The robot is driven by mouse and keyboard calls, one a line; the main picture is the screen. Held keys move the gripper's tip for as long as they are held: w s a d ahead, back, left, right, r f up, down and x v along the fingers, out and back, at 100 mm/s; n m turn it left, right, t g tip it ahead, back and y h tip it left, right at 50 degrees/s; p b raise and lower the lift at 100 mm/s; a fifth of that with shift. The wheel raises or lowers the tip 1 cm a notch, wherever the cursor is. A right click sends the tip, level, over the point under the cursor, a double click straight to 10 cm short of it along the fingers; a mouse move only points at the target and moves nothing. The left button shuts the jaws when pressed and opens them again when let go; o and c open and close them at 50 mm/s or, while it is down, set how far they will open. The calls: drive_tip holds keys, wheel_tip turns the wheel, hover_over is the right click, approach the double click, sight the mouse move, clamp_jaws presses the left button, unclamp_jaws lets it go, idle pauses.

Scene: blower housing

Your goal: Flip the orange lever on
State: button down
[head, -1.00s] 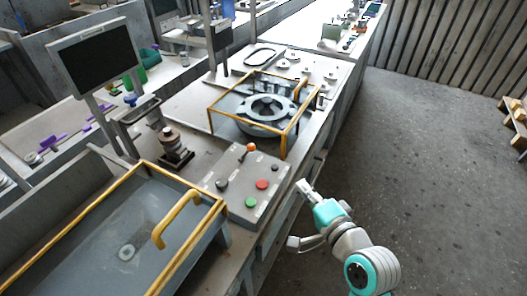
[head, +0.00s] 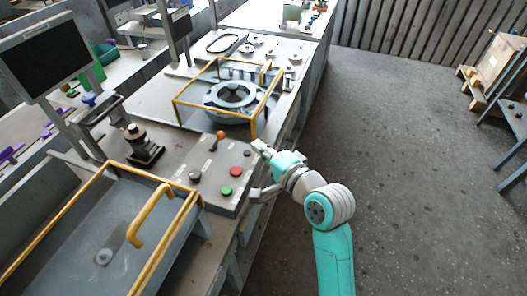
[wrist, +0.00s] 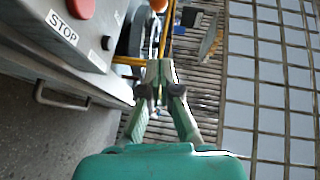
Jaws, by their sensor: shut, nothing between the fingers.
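The lever with an orange ball knob (head: 220,134) stands on the sloped grey control panel (head: 208,160); its thin stalk leans up and slightly right in the head view. In the wrist view the orange knob (wrist: 158,5) is cut off at the top edge, above the fingertips. My gripper (head: 260,147) is just right of the panel's far right edge, apart from the lever. In the wrist view my gripper (wrist: 160,72) is shut and empty, its fingertips close together.
The panel also bears a red button (head: 236,171), a green button (head: 226,190) and a dark knob (head: 195,176). A yellow-framed guard (head: 178,108) stands behind it, and a yellow-railed tray (head: 75,243) lies front left. Floor (head: 400,150) to the right is open.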

drive_tip(key=x, duration=0.5)
drive_tip(key=shift+a, duration=0.1)
drive_tip(key=a, duration=0.2)
drive_tip(key=w+a, duration=0.1)
drive_tip(key=shift+f, duration=0.35)
drive_tip(key=shift+w+a+f, duration=0.1)
drive_tip(key=shift+a+f, duration=0.05)
drive_tip(key=shift+a, duration=0.4)
drive_tip(key=shift+w+a, duration=0.1)
